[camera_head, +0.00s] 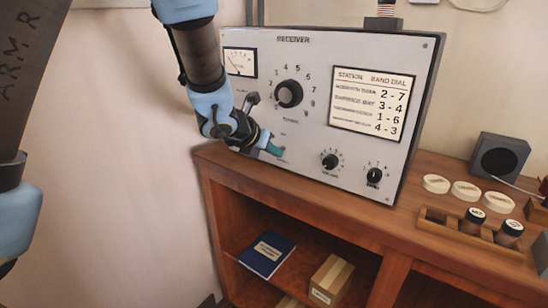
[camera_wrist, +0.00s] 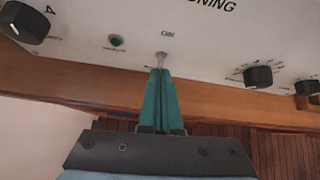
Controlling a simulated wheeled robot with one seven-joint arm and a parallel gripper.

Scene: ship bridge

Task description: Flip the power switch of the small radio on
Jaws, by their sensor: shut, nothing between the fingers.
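The radio, a light-grey panel marked RECEIVER (camera_head: 322,62), stands on the wooden cabinet. In the wrist view a small metal toggle switch (camera_wrist: 161,59) sticks out of the panel's lower part, under a small label too blurred to read. My gripper (camera_head: 279,151) is shut and empty, its teal fingers at the panel's lower left. In the wrist view the fingertips (camera_wrist: 160,73) are right at the end of the toggle; I cannot tell whether they touch it. The toggle's position is unclear. A dark green lamp (camera_wrist: 117,42) sits left of it.
The panel has a large tuning knob (camera_head: 289,93), a volume knob (camera_head: 330,161) and another small knob (camera_head: 374,175). White discs (camera_head: 466,190), a wooden rack (camera_head: 470,233) and a dark speaker box (camera_head: 500,156) stand to the right. A blue book (camera_head: 267,254) and a carton (camera_head: 332,281) lie below.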

